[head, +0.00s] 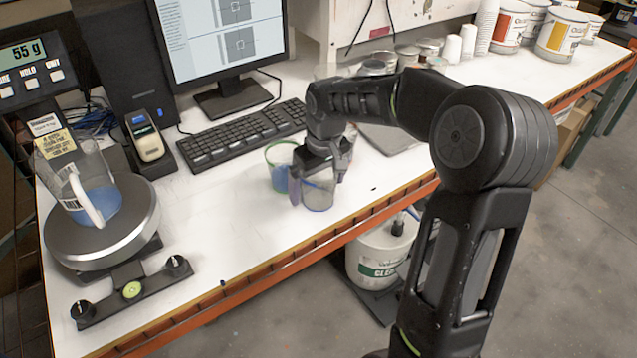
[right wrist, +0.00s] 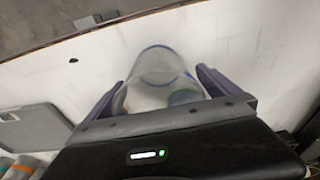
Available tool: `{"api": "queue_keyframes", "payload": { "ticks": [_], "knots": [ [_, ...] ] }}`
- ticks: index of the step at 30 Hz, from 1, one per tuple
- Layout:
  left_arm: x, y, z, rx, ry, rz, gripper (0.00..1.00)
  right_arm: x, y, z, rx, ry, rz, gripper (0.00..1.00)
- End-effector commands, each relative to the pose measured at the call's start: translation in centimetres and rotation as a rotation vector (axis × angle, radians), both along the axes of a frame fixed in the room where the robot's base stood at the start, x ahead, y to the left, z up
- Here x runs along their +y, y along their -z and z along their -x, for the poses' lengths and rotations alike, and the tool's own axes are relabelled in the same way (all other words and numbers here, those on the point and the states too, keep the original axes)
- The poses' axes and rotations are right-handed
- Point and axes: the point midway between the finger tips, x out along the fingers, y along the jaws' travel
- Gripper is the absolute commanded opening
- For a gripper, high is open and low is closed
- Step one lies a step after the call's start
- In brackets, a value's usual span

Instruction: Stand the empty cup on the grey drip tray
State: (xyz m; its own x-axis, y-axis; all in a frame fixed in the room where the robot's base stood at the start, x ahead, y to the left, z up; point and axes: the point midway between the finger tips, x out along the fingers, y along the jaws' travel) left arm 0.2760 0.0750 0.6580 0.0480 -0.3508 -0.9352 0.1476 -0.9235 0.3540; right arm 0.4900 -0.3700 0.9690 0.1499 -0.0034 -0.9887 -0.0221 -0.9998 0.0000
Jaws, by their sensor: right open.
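The empty cup (head: 318,196), clear with a blue rim, stands near the table's front edge. It shows also in the right wrist view (right wrist: 155,68). My right gripper (head: 318,179) is open, with its fingers (right wrist: 160,77) on either side of the cup; I cannot tell whether they touch it. The grey drip tray (head: 393,143) lies flat to the right of the cup, partly hidden behind my right arm. A flat grey surface, likely the tray (right wrist: 32,128), shows at the left of the right wrist view. My left gripper is not in view.
A green-rimmed cup with blue liquid (head: 280,172) stands close behind-left of the empty cup. A scale (head: 100,242) holds a jug with blue liquid (head: 92,190) at left. A keyboard (head: 240,135) lies behind.

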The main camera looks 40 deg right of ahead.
Motion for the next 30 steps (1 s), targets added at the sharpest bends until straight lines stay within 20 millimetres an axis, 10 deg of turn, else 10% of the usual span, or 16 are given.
{"api": "queue_keyframes", "payload": {
  "ticks": [14, 30],
  "knots": [
    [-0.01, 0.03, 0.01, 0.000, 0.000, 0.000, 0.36, 0.01, -0.04, 0.00, 0.000, -0.001, 0.000, 1.00],
    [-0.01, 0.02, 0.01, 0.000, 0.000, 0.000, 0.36, 0.01, -0.05, 0.00, 0.000, -0.001, 0.000, 0.56]
  ]
}}
